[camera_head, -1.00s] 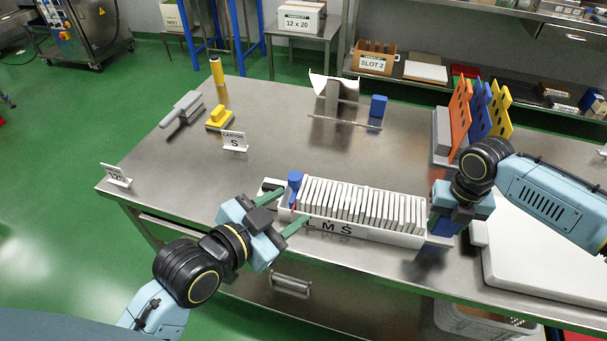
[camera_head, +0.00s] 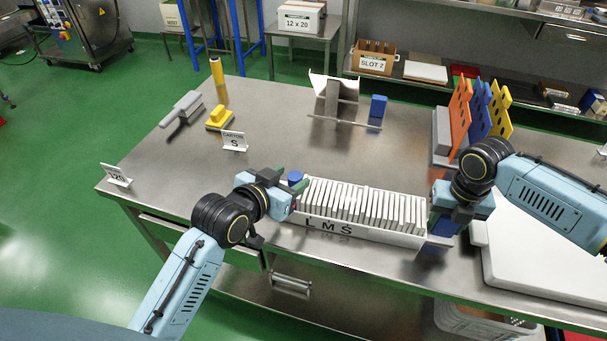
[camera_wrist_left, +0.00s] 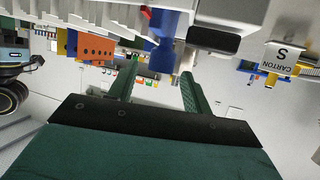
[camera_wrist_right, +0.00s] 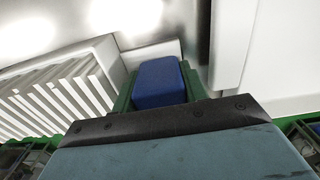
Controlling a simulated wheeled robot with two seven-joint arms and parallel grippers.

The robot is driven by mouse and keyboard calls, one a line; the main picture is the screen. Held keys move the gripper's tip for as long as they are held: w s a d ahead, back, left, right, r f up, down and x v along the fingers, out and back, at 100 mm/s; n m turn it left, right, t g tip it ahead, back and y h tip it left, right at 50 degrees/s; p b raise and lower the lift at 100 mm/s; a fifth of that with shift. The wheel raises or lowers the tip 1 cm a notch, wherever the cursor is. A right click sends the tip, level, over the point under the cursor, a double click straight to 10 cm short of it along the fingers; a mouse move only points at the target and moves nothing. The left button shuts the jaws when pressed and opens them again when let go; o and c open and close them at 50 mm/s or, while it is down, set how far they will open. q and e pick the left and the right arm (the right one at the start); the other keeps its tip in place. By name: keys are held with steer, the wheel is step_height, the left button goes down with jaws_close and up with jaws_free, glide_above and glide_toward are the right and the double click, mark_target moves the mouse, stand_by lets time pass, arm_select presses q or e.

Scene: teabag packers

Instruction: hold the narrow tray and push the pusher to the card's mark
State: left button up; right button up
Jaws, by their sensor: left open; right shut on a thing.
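The narrow white tray (camera_head: 385,234) lies near the table's front edge, with the letters L, M, S on its front wall and a row of upright white teabags (camera_head: 365,205) inside. The pusher's blue knob (camera_head: 296,176) is at the tray's left end; it also shows in the left wrist view (camera_wrist_left: 161,50). My left gripper (camera_head: 293,181) is open around the knob's place, its green fingertips either side of it; contact cannot be told. My right gripper (camera_head: 438,222) is shut on the blue grip block (camera_wrist_right: 160,84) at the tray's right end. The card (camera_head: 233,140) reads CARTON S.
A white board (camera_head: 530,265) lies to the right of my right gripper. Orange, blue and yellow upright plates (camera_head: 460,115) stand behind it. A yellow block (camera_head: 219,117), a metal stand (camera_head: 333,95) and a blue block (camera_head: 378,106) sit further back. The table's middle is clear.

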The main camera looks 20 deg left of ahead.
arm_select(q)
steer(key=shift+x, duration=1.4)
jaws_close()
steer(key=shift+d, duration=0.1)
